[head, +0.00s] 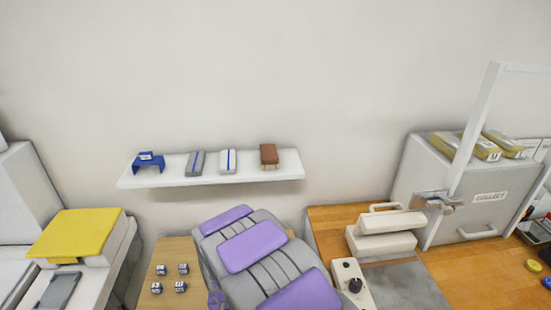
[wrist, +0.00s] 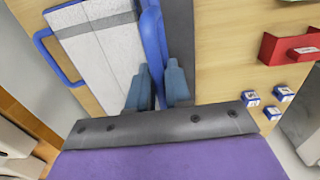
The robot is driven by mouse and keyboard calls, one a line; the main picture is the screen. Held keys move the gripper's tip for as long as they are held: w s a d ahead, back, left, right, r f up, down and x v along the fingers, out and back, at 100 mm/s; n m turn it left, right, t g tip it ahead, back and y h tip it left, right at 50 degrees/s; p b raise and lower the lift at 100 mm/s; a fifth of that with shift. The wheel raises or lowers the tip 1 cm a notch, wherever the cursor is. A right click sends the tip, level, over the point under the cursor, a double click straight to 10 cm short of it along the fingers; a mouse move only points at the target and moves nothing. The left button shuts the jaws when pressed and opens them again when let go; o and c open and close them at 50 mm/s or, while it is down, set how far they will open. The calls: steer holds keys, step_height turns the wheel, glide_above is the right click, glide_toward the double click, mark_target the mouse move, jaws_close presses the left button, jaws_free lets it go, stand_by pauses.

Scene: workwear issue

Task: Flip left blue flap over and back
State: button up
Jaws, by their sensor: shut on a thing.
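In the wrist view my gripper (wrist: 157,88) has its two blue-grey fingers closed around a narrow blue upright part (wrist: 153,45), which I take as the blue flap seen nearly edge-on. To the left of it lies a pale grey-white panel (wrist: 98,55) with a blue loop handle (wrist: 50,58) along its left side. My fingers hide the lower end of the blue part, and how it joins the panel cannot be told. The head view does not show my gripper or the flap clearly.
Small white-and-blue cubes (wrist: 250,97) lie right of my gripper, below a red holder (wrist: 290,45). In the head view, a white shelf (head: 215,180) holds small items. A yellow-topped box (head: 75,235) stands left, and a grey COLLECT cabinet (head: 425,190) right.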

steer(key=shift+s+a+f, duration=0.1)
steer(key=shift+a+f, duration=0.2)
steer(key=shift+a, duration=0.35)
steer(key=shift+a+f, duration=0.3)
steer(key=shift+a, duration=0.35)
steer(key=shift+s+a+f, duration=0.1)
steer(key=shift+a+f, duration=0.2)
steer(key=shift+a, duration=0.35)
steer(key=shift+o, duration=0.6)
steer(key=shift+a+f, duration=0.7)
steer(key=shift+a, duration=0.15)
steer(key=shift+s+a+f, duration=0.1)
steer(key=shift+a+f, duration=0.15)
steer(key=shift+a, duration=0.15)
steer(key=shift+c, duration=0.8)
steer(key=shift+a+f, duration=0.55)
steer(key=shift+f, duration=0.25)
jaws_close()
steer(key=shift+s+a+f, duration=0.1)
steer(key=shift+a+f, duration=0.1)
steer(key=shift+f, duration=0.55)
steer(key=shift+s+a+f, duration=0.1)
steer(key=shift+a+f, duration=0.05)
steer(key=shift+f, duration=0.55)
steer(key=shift+s+f, duration=0.1)
steer(key=shift+f, duration=0.9)
steer(key=shift+o, duration=2.4)
jaws_free()
steer(key=shift+d, duration=0.15)
steer(key=shift+r, duration=0.15)
